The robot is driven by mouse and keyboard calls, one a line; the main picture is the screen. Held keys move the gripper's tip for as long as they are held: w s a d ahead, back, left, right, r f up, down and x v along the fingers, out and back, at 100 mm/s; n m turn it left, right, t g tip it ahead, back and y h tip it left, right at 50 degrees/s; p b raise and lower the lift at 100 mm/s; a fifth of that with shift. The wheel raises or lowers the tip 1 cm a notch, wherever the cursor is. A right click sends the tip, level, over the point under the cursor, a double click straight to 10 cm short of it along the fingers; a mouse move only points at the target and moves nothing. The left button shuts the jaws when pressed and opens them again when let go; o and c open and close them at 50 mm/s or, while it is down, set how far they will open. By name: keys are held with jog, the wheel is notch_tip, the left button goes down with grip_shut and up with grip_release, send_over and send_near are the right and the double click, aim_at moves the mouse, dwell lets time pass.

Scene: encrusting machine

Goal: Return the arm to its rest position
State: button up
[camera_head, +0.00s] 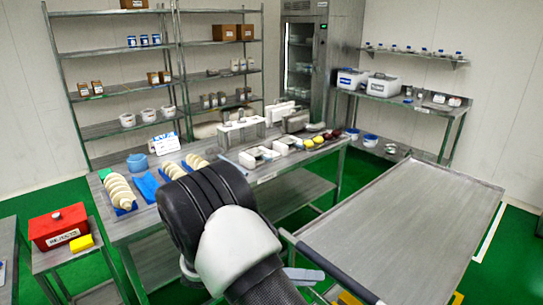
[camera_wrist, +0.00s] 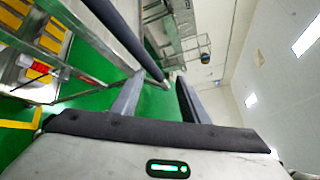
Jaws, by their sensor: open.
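My arm (camera_head: 225,225), black and white, is bent in the lower middle of the head view, in front of the long work table. My gripper (camera_wrist: 158,88) shows in the wrist view with its two grey fingers apart and nothing held between them. In the head view the gripper is mostly hidden by the arm. A dark handle bar (camera_head: 335,268) of the metal cart (camera_head: 410,225) lies just right of the arm. A dark bar (camera_wrist: 122,35) also runs close to the fingers in the wrist view; I cannot tell if they touch.
The work table (camera_head: 262,178) holds dough trays, containers and small coloured items. A red box (camera_head: 59,227) sits on a small stand at left. Shelves (camera_head: 115,55) and a steel fridge (camera_head: 318,60) line the back. The cart top is bare. Green floor (camera_head: 375,170) shows between table and cart.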

jog(key=s+d+r+m+t+y+p, duration=0.2)
jog(key=s+r+m+y, duration=0.5)
jog(key=r+m, duration=0.5)
jog(key=s+d+r+m+t+y+p, duration=0.2)
jog(key=s+r+m+y, duration=0.6)
jog(key=r+m, duration=0.5)
jog(key=d+m+t+y, duration=0.1)
jog(key=m, duration=0.4)
jog(key=shift+d+m, duration=0.35)
jog(key=shift+m, duration=0.05)
jog(key=shift+s, duration=0.1)
